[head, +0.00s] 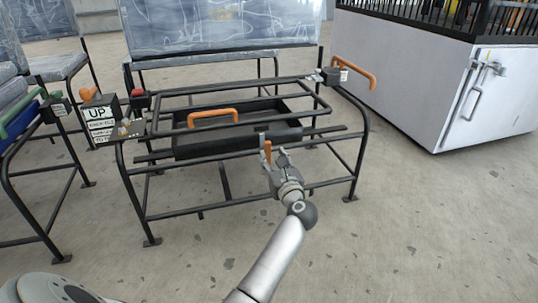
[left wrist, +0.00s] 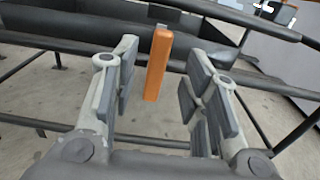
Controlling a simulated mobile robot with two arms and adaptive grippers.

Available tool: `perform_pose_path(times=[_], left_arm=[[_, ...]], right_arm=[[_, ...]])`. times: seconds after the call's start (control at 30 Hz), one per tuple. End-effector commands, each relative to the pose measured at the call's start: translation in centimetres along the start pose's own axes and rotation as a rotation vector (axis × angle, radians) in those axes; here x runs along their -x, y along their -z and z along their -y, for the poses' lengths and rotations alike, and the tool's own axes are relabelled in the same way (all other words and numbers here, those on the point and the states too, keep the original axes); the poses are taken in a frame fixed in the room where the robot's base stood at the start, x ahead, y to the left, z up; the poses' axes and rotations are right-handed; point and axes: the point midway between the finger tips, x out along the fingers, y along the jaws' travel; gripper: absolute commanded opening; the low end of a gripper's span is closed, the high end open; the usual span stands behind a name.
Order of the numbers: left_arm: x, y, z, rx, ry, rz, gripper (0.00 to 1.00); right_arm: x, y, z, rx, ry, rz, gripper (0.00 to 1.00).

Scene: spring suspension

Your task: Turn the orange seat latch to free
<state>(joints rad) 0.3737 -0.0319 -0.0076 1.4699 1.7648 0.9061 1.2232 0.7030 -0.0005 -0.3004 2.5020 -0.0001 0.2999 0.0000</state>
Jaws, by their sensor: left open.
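The orange latch handle (head: 266,151) stands upright at the front rail of the black seat frame (head: 200,208), below the middle of the seat. In the left wrist view the same orange latch handle (left wrist: 157,65) is a flat upright bar. My left gripper (head: 276,159) is open, just in front of the latch. Its two padded fingers lie to the left and right of the bar in the left wrist view. The bar appears between them, nearer the left finger, with gaps on both sides. I cannot tell how deep it sits. My right gripper is not in view.
A sign reading UP (head: 99,113) and a red button (head: 137,93) are at left. A white cabinet (head: 430,75) stands right. The front floor is clear.

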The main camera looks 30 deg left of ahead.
Motion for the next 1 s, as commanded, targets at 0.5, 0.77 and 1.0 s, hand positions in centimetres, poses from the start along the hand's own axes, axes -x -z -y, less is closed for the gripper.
perform_pose_path(times=[0.5, 0.77, 1.0], left_arm=[[-6.6, 0.1, 0.0, -0.002, 0.000, 0.000, 0.41], [-6.6, 0.1, 0.0, -0.003, 0.000, 0.000, 0.40], [-6.6, 0.1, 0.0, -0.003, 0.000, 0.000, 0.09]], right_arm=[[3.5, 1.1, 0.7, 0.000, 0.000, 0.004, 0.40], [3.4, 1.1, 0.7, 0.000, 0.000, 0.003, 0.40], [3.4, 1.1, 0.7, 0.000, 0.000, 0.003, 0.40]])
